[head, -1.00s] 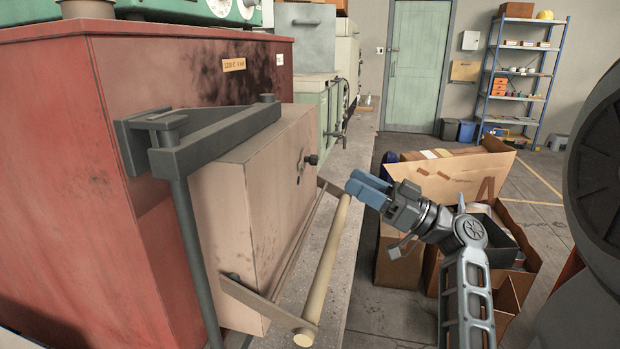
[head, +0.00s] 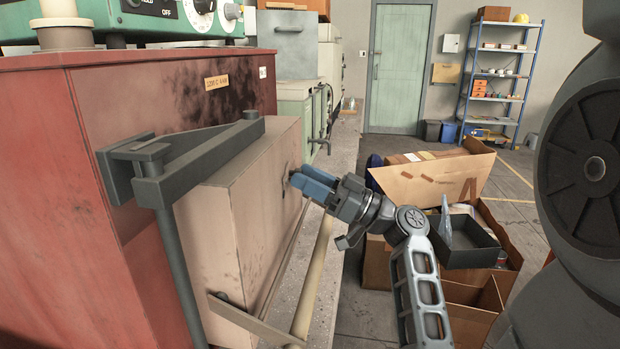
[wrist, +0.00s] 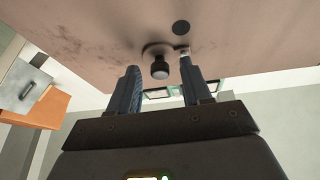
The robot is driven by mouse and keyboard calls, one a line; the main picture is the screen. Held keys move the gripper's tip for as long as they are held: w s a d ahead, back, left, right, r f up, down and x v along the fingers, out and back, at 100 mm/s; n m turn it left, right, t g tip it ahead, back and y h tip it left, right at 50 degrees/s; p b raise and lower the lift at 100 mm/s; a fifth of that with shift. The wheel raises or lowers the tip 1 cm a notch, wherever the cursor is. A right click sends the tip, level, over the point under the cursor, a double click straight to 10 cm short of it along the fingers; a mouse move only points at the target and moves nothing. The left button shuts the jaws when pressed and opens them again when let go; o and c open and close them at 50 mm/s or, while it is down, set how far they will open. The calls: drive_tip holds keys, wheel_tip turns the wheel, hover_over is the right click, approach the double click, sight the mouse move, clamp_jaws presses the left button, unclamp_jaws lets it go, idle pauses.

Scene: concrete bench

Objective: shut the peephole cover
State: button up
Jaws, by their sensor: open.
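The peephole cover (wrist: 155,50) is a small rounded plate with a dark round knob (wrist: 160,70) on the furnace door (head: 235,225). In the wrist view a dark round peephole (wrist: 181,27) shows beside the plate, uncovered. My gripper (wrist: 160,75) is open, with the knob appearing between its two blue fingers. The right finger's tip is close to a small pale pin by the plate; I cannot tell whether they touch. In the head view my gripper (head: 297,180) is at the door's outer face, and its fingers largely hide the knob.
A pale handle bar (head: 312,280) runs along the door below my gripper. The red furnace (head: 60,190) and dark hinge arm (head: 205,160) are at the left.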

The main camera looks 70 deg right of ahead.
drive_tip(key=shift+c, duration=0.4)
clamp_jaws()
drive_tip(key=shift+m, duration=0.3)
drive_tip(key=a+m+g+h+p, duration=0.1)
drive_tip(key=m+h+p, duration=0.1)
drive_tip(key=m, duration=0.3)
drive_tip(key=f+m+g+h+p, duration=0.1)
drive_tip(key=m+g+p, duration=0.1)
drive_tip(key=m, duration=0.4)
drive_tip(key=a+f+m+g+h+p, duration=0.1)
drive_tip(key=m+g+h+p, duration=0.1)
drive_tip(key=m+p, duration=0.2)
drive_tip(key=shift+s+a+m+h+p, duration=0.15)
drive_tip(key=shift+a+m+h+p, duration=0.15)
drive_tip(key=shift+m, duration=0.9)
drive_tip(key=m, duration=0.1)
drive_tip(key=a+m+g, duration=0.1)
drive_tip(key=m, duration=0.1)
drive_tip(key=shift+m, duration=0.3)
drive_tip(key=shift+m+g, duration=0.3)
